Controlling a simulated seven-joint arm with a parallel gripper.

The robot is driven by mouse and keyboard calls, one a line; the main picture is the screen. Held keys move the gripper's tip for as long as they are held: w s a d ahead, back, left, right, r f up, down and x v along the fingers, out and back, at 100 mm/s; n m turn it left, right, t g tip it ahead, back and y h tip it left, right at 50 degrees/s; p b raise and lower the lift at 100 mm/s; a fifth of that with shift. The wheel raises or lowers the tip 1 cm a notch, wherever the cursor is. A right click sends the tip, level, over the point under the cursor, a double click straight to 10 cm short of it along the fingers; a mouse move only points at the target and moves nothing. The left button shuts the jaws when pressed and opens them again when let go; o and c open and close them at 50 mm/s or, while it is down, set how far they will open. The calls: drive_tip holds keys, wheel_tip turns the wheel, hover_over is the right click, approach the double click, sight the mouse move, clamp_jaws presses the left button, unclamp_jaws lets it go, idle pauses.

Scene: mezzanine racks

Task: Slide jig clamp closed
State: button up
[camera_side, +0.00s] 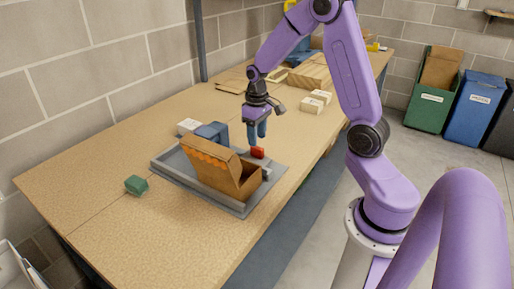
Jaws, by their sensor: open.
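A grey jig base (161,170) lies on the workbench near its front edge. A small red part (258,153), which may be the clamp's handle or slider, sits at its right side, with a light grey piece (266,172) just in front. A brown open box-like part (232,180) stands on the base and hides some of it. A blue block (213,131) is behind that part. My gripper (257,137) points down just above the red part, open; I cannot tell whether its fingers touch it.
A green block (137,185) lies left of the base, white blocks (187,126) behind it. The left front of the workbench (100,230) is clear. Bins (435,95) stand on the floor at right.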

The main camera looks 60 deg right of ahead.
sight(252, 158)
drive_tip(key=shift+f, duration=2.6)
